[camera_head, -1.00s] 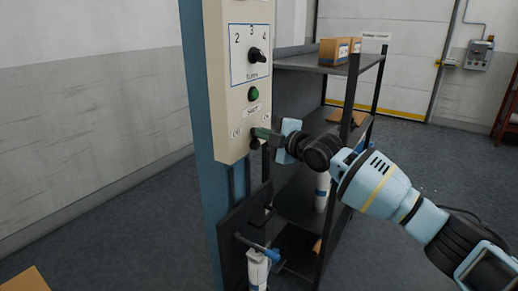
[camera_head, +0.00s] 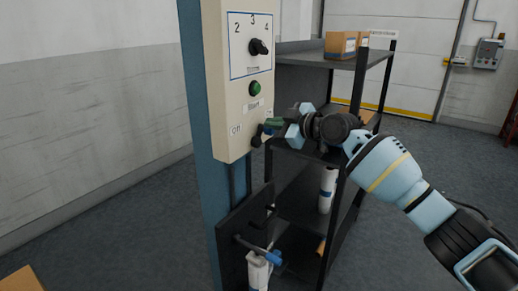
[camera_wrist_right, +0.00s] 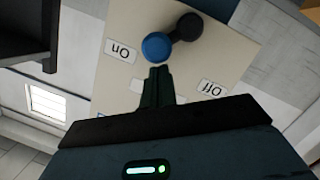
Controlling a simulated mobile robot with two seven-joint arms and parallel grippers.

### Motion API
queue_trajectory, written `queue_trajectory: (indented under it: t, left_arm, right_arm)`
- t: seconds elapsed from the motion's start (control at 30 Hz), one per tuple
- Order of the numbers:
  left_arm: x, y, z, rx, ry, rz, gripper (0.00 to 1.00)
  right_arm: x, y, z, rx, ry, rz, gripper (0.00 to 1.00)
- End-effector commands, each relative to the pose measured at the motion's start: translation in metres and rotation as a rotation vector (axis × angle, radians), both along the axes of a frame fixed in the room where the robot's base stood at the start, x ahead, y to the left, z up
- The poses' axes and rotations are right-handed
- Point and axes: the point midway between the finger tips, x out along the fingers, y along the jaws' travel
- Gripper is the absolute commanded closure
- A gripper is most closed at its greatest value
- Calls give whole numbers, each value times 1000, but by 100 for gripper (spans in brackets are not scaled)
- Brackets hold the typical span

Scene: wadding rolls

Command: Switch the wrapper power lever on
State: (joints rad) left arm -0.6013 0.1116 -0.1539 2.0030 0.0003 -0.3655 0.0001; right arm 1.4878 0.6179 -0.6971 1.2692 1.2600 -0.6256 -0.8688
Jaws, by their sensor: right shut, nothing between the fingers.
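The wrapper power lever (camera_head: 257,140) is on the lower front of the cream control panel (camera_head: 231,110), between the "Off" label (camera_head: 236,128) and the "On" label (camera_head: 269,113). In the right wrist view the lever has a black round end (camera_wrist_right: 188,27) and a blue end (camera_wrist_right: 157,46). The blue end is nearer the "On" label (camera_wrist_right: 121,50), away from the "Off" label (camera_wrist_right: 213,88). My right gripper (camera_head: 271,124) is shut and empty, its green fingertips (camera_wrist_right: 157,72) close beside the blue end. I cannot tell whether they touch. My left gripper is not in view.
The panel, on a blue post (camera_head: 200,110), also has a numbered dial (camera_head: 258,47) and a green button (camera_head: 254,88). A dark shelf rack (camera_head: 330,62) with cardboard boxes (camera_head: 341,44) stands close behind my right gripper.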

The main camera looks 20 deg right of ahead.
Motion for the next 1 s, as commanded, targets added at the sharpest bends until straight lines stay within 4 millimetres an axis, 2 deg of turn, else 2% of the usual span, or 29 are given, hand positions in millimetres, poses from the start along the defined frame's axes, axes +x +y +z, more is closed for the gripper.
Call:
queue_trajectory:
  t: [0.6, 0.77, 0.93, 1.0]
  left_arm:
    - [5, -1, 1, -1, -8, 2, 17]
    - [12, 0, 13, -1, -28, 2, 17]
    - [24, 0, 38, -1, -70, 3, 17]
    - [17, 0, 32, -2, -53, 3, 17]
  right_arm:
    - [0, 0, 2, 11, 7, 0, 100]
    - [-4, 7, 17, 12, 2, 1, 100]
    - [-14, 21, 50, 12, -8, 0, 100]
    - [-22, 12, 41, 12, 0, -4, 100]
